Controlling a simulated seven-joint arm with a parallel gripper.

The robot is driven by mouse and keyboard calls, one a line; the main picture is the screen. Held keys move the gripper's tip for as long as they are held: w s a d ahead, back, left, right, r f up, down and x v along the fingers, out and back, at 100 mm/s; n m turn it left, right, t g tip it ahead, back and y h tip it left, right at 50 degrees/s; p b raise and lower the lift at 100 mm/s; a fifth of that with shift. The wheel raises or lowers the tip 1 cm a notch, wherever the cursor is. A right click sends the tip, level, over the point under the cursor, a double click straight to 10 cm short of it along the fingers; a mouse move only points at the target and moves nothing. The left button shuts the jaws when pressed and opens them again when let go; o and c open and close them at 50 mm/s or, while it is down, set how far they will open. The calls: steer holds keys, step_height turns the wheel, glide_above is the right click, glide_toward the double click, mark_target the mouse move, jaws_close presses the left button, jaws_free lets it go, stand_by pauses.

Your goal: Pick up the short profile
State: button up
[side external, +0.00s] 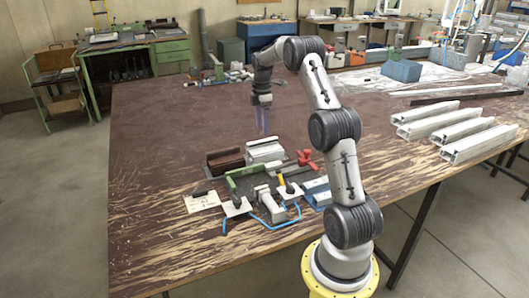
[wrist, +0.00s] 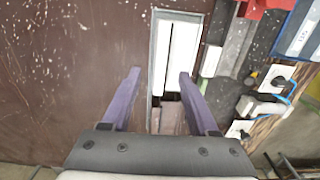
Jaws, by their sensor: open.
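My gripper (side external: 263,133) is open and empty, pointing down above and behind the pale piece. In the wrist view its two purple fingers (wrist: 160,73) are spread, the right fingertip overlapping the pale piece's right edge. Contact cannot be seen.
Several long pale profiles (side external: 425,111) lie at the right. A blue box (side external: 401,71) stands behind. The bench's left side is clear.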

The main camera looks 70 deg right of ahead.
mark_target(262, 140)
step_height(262, 140, down, 5)
steer(key=shift+f, duration=0.1)
stand_by(0.3)
jaws_close()
stand_by(1.3)
